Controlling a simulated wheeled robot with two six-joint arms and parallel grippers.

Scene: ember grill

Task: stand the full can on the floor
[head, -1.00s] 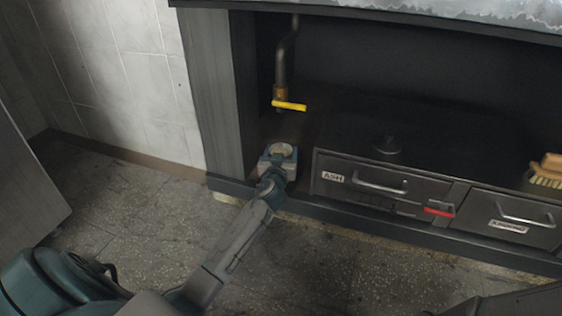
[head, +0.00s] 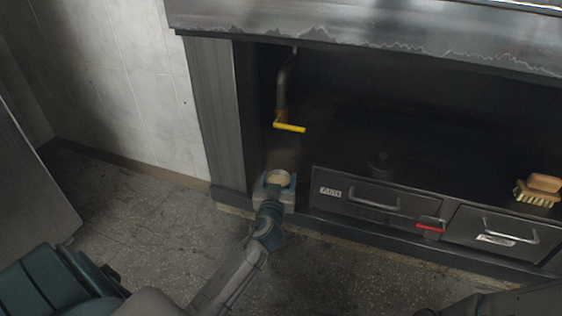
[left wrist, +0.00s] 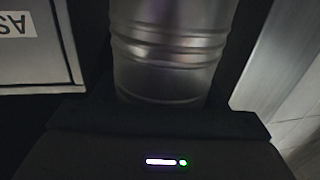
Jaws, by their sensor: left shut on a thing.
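The can (head: 278,178) is held in my left gripper (head: 275,188) at the left of the dark opening under the grill. In the head view only its round, pale tan top shows, and the gripper hides its side. In the left wrist view the can (left wrist: 170,45) is a ribbed grey metal cylinder standing between the jaws. My left gripper is shut on it. It sits left of the ash drawer, near the front sill of the opening. The can's bottom is hidden, so I cannot tell whether it touches anything. The tiled floor (head: 160,215) lies in front. My right gripper is not in view.
A pipe with a yellow-handled tap (head: 289,127) hangs above and behind the can. The ash drawer (head: 355,195) is close on its right, and a side post (head: 212,110) on its left. A brush (head: 538,190) lies far right. Floor at front left is clear.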

